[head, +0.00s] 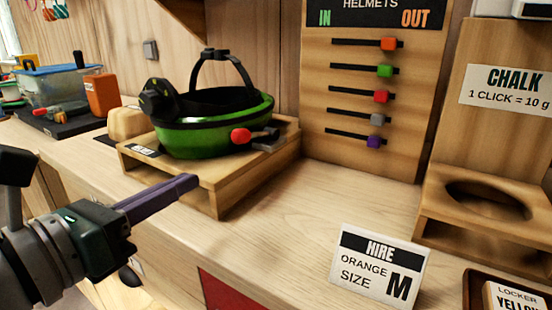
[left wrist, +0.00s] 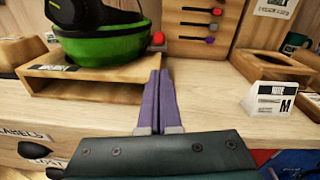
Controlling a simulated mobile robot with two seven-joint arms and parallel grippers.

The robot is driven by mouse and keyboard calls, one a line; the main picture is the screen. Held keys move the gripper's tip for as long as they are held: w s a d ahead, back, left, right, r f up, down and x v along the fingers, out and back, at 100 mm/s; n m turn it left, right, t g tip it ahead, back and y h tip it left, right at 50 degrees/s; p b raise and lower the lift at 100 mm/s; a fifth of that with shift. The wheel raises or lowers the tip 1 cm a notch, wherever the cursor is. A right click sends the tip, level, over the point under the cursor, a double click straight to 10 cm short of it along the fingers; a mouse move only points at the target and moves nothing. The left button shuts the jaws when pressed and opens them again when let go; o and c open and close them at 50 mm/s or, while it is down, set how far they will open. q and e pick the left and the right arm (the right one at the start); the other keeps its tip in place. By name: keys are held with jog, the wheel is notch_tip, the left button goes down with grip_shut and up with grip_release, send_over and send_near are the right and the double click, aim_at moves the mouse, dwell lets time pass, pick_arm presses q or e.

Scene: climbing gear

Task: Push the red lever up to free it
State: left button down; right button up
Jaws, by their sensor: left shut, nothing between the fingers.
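The red lever (head: 240,135) has a round red knob and joins a grey bracket at the front right of the green helmet (head: 200,128). The helmet rests upside down on a wooden stand (head: 225,190). My left gripper (head: 192,182) is shut and empty, its purple fingers pressed together and pointing at the stand. It is in front of and below the red knob, apart from it. In the left wrist view the knob (left wrist: 158,38) shows just beyond the fingertips (left wrist: 160,72), beside the helmet (left wrist: 105,45). My right gripper is in neither view.
A slider board (head: 345,110) with coloured knobs stands behind, right of the helmet. A hire sign (head: 380,265) stands on the counter at front right, near a wooden chalk holder (head: 480,235). An orange box (head: 101,94) is at left. The counter between stand and sign is clear.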

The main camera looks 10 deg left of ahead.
aim_at(231, 181)
pick_arm(q)
jog(key=shift+w+d, duration=0.15)
jog(key=shift+w, duration=0.4)
jog(key=x, duration=0.9)
jog(key=shift+b, duration=0.35)
